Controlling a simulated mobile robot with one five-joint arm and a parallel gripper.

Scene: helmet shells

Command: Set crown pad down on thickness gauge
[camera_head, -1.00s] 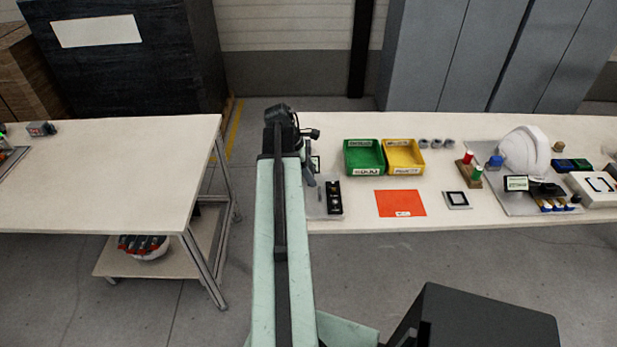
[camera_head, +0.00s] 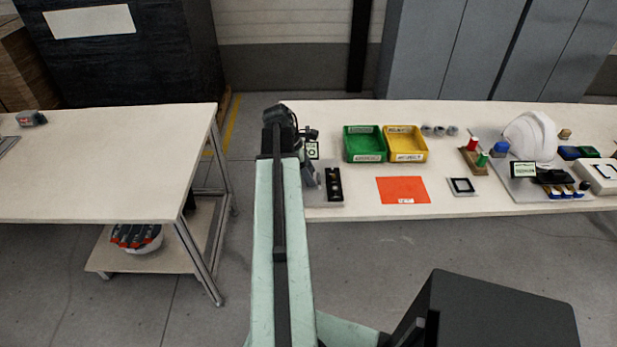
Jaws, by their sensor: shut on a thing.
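My arm reaches forward to the left end of the right-hand table. My gripper (camera_head: 308,134) is only partly seen as dark parts at the arm's end; the jaws are shut, and the arm hides most of them. The crown pad cannot be made out in the grip. Beside the gripper, at the table's left end, a grey plate (camera_head: 322,200) carries a black strip with round parts (camera_head: 334,184) and a grey upright piece (camera_head: 311,175). A small pale display (camera_head: 312,150) stands behind it. This looks like the thickness gauge, partly hidden by my arm.
A green bin (camera_head: 364,144) and a yellow bin (camera_head: 405,144) stand to the right, behind an orange sheet (camera_head: 403,190) and a small square plate (camera_head: 462,186). A white helmet shell (camera_head: 530,135) is farther right. A gap separates the left table (camera_head: 110,160).

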